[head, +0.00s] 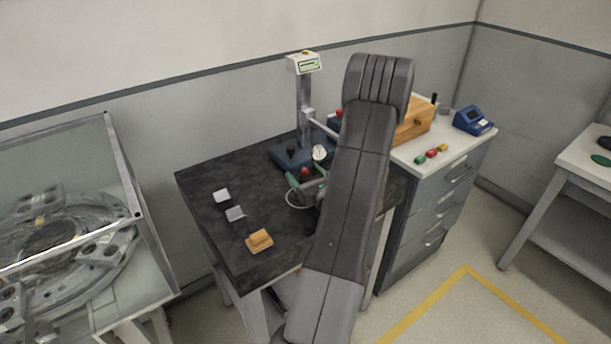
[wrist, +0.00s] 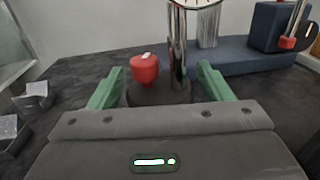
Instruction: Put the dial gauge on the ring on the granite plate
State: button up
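The dial gauge (head: 319,153) has a white round face on a chrome post (wrist: 178,50), with a red knob (wrist: 145,68) and a dark round base (wrist: 160,92). It stands upright on the dark granite plate (head: 215,250). My gripper (wrist: 160,80) is low over the plate, with one green finger on each side of the base. Small gaps seem to show between fingers and base, so it looks open.
A height stand with a display (head: 306,64) rises on a blue base (wrist: 235,57) close behind the gauge. Small metal blocks (head: 235,214) and a wooden block (head: 259,240) lie on the left and front of the plate. A drawer cabinet (head: 435,190) stands to the right.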

jog(key=shift+r+p, duration=0.1)
jog(key=shift+p, duration=0.3)
jog(key=shift+s+d, duration=0.1)
jog(key=s, duration=0.1)
jog(key=s+d+f+b, duration=0.1)
jog(key=s+b, duration=0.1)
jog(key=s, duration=0.1)
jog(key=shift+d+f, duration=0.25)
jog(key=shift+d, duration=0.05)
jog(key=b+v, duration=0.1)
jog(key=v, duration=0.6)
jog(key=shift+s+r+b, duration=0.15)
jog(key=shift+s+b, duration=0.15)
jog(key=shift+s, duration=0.15)
jog(key=shift+v, duration=0.75)
jog(key=shift+w, duration=0.1)
